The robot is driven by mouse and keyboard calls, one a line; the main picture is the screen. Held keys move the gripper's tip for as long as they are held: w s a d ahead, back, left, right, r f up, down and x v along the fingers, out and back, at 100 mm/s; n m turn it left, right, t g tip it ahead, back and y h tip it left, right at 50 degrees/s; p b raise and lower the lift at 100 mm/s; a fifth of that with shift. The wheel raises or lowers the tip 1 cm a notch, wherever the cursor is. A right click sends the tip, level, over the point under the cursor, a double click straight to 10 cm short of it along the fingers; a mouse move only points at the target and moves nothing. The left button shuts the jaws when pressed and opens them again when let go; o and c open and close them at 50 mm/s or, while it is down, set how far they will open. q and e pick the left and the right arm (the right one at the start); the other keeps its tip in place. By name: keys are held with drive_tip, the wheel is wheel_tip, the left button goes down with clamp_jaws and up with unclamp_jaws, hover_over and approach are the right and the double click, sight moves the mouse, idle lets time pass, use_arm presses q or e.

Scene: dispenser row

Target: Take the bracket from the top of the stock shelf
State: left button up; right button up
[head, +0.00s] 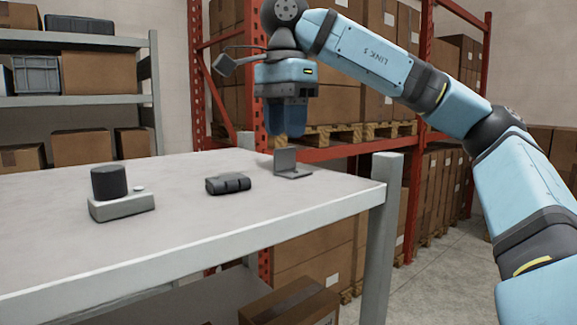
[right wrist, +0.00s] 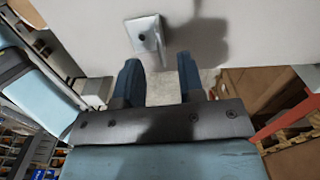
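The bracket (head: 287,163) is a small grey L-shaped piece with an upright plate and a flat foot. It stands near the far right corner of the stock shelf's pale top (head: 200,215). My right gripper (head: 286,130) points down above the bracket in the head view, apart from it. In the right wrist view its two blue fingers (right wrist: 160,72) are spread with nothing between them. A grey plate with a dark hole, apparently the bracket (right wrist: 147,30), lies beyond the fingertips there. My left gripper is not in view.
A dark ribbed block (head: 228,184) lies left of the bracket. A black cylinder on a grey base (head: 120,195) stands further left. A corner post (head: 385,190) rises slightly above the top at right. Red racking with boxes (head: 345,100) stands behind.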

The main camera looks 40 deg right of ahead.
sight(285, 153)
drive_tip(key=shift+s+f, duration=0.15)
drive_tip(key=shift+f, duration=0.1)
drive_tip(key=f, duration=0.4)
drive_tip(key=shift+w+d, duration=0.1)
drive_tip(key=shift+w, duration=0.25)
drive_tip(key=shift+s+f, duration=0.1)
drive_tip(key=shift+f, duration=0.2)
drive_tip(key=shift+s, duration=0.1)
clamp_jaws()
